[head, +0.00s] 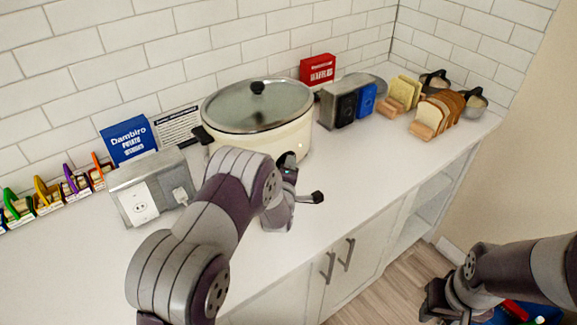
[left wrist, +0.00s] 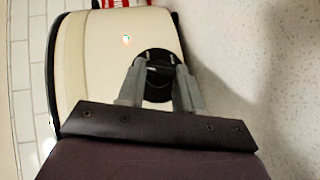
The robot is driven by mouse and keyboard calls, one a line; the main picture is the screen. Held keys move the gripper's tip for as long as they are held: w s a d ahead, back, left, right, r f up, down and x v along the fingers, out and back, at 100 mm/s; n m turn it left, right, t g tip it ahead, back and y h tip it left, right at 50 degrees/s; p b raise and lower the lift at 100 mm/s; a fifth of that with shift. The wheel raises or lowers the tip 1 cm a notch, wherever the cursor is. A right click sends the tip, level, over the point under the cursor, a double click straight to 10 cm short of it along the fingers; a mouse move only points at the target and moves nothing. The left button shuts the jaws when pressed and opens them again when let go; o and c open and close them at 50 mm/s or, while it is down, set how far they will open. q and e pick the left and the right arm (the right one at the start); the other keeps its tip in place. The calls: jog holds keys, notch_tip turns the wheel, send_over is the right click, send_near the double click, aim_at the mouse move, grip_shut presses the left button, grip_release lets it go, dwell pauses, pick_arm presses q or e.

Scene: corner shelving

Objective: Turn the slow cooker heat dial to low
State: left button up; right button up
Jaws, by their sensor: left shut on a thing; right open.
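The slow cooker (head: 254,140) is a cream pot with a glass lid (head: 258,103) and a black knob on top, standing against the tiled wall. Its round black heat dial (left wrist: 154,62) is low on the cream front in the left wrist view. My left gripper (left wrist: 158,82) is shut on the dial, one grey finger at each side. In the head view my left gripper (head: 287,164) reaches the cooker's lower front and mostly hides the dial. The dial's setting marks cannot be read. My right gripper (head: 436,302) is open, low at the right, away from the cooker.
A grey outlet box (head: 150,190) and a blue Dambiro box (head: 128,139) stand left of the cooker. A toaster (head: 345,103), a red box (head: 317,69) and bread slices (head: 436,110) stand to the right. The counter front (head: 340,190) is clear.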

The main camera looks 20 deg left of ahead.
pick_arm(q)
jog(key=shift+d+r+m+g+p, duration=0.1)
jog(key=shift+r+m+g+p, duration=0.25)
jog(key=shift+m+g+p, duration=0.2)
jog(key=m+g+y+p, duration=0.1)
jog(key=p, duration=0.3)
jog(key=m+g+p, duration=0.1)
jog(key=g+p, duration=0.1)
jog(key=p, duration=0.2)
jog(key=m+g+y+p, duration=0.1)
jog(key=g+p, duration=0.1)
jog(key=p, duration=0.2)
jog(key=shift+w+d+r+m+g+y, duration=0.2)
jog(key=shift+w+r+m+g+y, duration=0.1)
jog(key=shift+r, duration=0.1)
jog(key=shift+f+m+g+p, duration=0.25)
jog(key=shift+g+p, duration=0.1)
jog(key=shift+p, duration=0.45)
jog(key=o, duration=1)
